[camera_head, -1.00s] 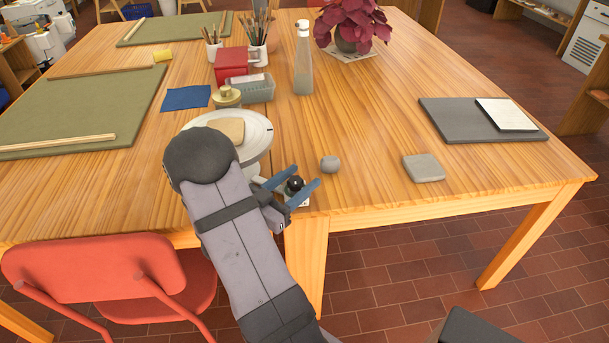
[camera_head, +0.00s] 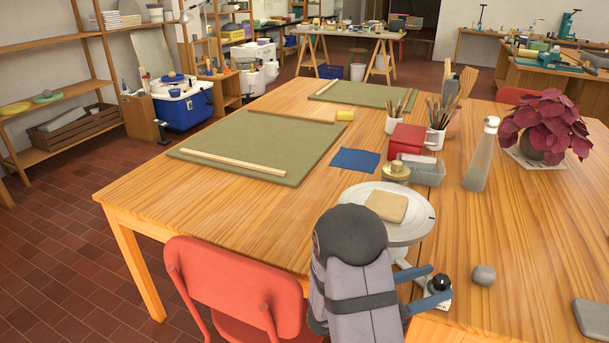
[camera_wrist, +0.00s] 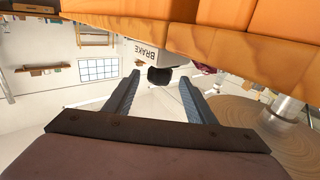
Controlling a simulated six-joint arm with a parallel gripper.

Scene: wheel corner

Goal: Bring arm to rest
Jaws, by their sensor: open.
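My gripper (camera_head: 441,281) is open at the table's front edge, beside the wheel. A small control box with a black knob (camera_head: 440,283) sits there. The knob appears between my two blue-grey fingertips in the head view. In the wrist view my open fingers (camera_wrist: 160,82) reach toward the same black knob (camera_wrist: 159,77) and the box marked BRAKE (camera_wrist: 150,51); I cannot tell whether they touch it. Nothing is visibly held. My dark rounded wrist and grey arm link cover part of the wheel's near side in the head view.
The round wheel head (camera_head: 420,228) carries a tan clay slab (camera_head: 386,206). A grey clay ball (camera_head: 484,275) lies right of my gripper. A red chair (camera_head: 230,290) stands close on the left. A tall bottle (camera_head: 481,155) stands behind. The table's left front is bare.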

